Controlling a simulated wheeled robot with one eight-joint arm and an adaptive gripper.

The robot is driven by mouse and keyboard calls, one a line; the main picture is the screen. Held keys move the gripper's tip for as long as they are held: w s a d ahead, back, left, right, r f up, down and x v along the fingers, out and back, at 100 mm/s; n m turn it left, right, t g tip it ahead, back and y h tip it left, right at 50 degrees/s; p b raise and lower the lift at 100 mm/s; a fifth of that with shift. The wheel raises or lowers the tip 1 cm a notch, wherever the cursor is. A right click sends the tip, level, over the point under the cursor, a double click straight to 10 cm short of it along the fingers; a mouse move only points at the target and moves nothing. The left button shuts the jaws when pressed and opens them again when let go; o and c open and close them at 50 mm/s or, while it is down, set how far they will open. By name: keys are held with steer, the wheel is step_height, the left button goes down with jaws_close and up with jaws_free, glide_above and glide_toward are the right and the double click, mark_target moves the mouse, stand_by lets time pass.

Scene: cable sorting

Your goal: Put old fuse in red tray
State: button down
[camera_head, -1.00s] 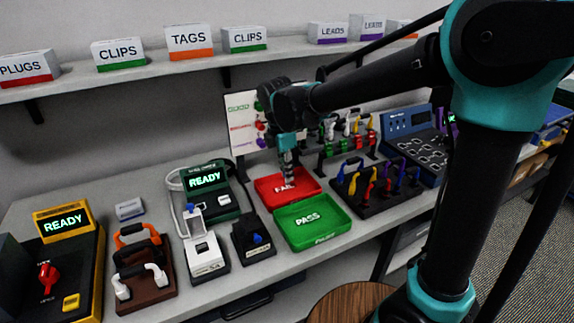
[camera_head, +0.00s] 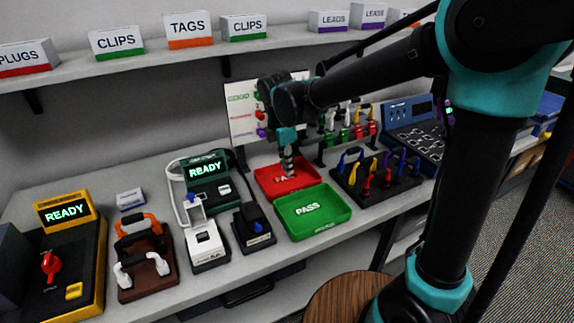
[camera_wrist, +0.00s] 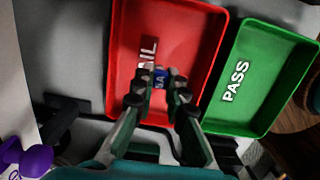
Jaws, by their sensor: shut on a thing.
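The red tray (camera_head: 308,186), lettered FAIL, lies on the bench behind the green tray. My gripper (camera_head: 287,174) points down over the red tray in the head view. In the wrist view my gripper (camera_wrist: 157,96) is shut on a small fuse (camera_wrist: 160,76), which shows a blue band with light marks between the fingertips. The red tray (camera_wrist: 193,40) lies below the fuse, and the fuse covers part of the FAIL lettering. I cannot tell whether the fuse touches the tray floor.
The green PASS tray (camera_head: 335,204) adjoins the red one. A black rack of coloured leads (camera_head: 375,180) stands to the right. A white device (camera_head: 208,248) and a black fuse holder (camera_head: 254,228) stand to the left. A board (camera_head: 240,112) stands behind.

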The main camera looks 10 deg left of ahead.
steer(key=shift+f, duration=0.9)
stand_by(1.6)
steer(key=c, duration=0.9)
jaws_free()
steer(key=shift+r, duration=0.15)
steer(key=shift+r, duration=3.9)
